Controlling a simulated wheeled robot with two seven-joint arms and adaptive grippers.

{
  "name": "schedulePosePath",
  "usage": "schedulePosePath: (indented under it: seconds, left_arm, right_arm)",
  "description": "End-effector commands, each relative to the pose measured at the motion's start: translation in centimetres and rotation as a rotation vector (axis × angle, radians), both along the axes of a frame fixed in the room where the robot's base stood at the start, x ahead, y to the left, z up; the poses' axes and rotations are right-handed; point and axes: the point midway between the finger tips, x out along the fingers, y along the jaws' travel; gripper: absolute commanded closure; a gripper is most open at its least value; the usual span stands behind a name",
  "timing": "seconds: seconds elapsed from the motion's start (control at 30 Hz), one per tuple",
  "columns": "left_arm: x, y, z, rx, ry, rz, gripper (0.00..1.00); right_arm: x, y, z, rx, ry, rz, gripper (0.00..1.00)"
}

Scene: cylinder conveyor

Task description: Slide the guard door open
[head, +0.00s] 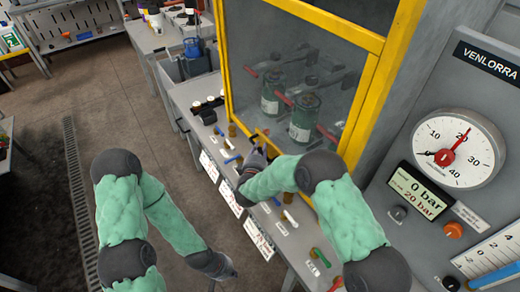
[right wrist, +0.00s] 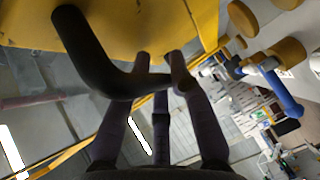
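The guard door (head: 361,113) is a clear panel in a yellow frame, with green cylinders (head: 305,116) behind it. In the right wrist view its yellow frame (right wrist: 120,30) fills the top, and a bent black handle (right wrist: 95,65) stands out from it. My right gripper (head: 257,148) is at the door's lower edge. In the right wrist view its fingertips (right wrist: 161,60) are close together with a gap, and the handle crosses by them; whether they grip it is unclear. My left gripper (head: 232,275) hangs low, away from the door; its fingers are too small to read.
A grey bench ledge (head: 300,246) with labels and small coloured parts runs below the door. A gauge panel (head: 424,94) stands at the right. Other tables (head: 150,38) stand at the back. The floor at the left is open, with a drain grate (head: 78,190).

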Motion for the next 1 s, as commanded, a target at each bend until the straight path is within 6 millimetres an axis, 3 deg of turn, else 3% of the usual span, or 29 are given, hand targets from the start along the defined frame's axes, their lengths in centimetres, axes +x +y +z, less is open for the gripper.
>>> schedulePosePath:
  seconds: [0.27, 0.47, 0.67, 1.0]
  left_arm:
    - [0.0, 0.0, 0.1, 0.0, 0.0, 0.0, 1.0]
    - [0.0, 0.0, 1.5, 0.0, 0.0, 0.0, 1.0]
    - [0.0, 0.0, 4.4, 0.0, 0.0, 0.0, 1.0]
    - [0.0, 0.0, 10.7, 0.0, 0.0, 0.0, 1.0]
  right_arm:
    - [0.0, 0.0, 0.1, -0.002, 0.002, 0.0, 1.0]
    - [0.0, 0.0, 1.8, -0.002, 0.002, -0.001, 1.0]
    - [0.0, 0.0, 5.7, -0.002, 0.0, -0.001, 1.0]
    - [0.0, -0.1, 13.8, -0.001, 0.0, -0.002, 1.0]
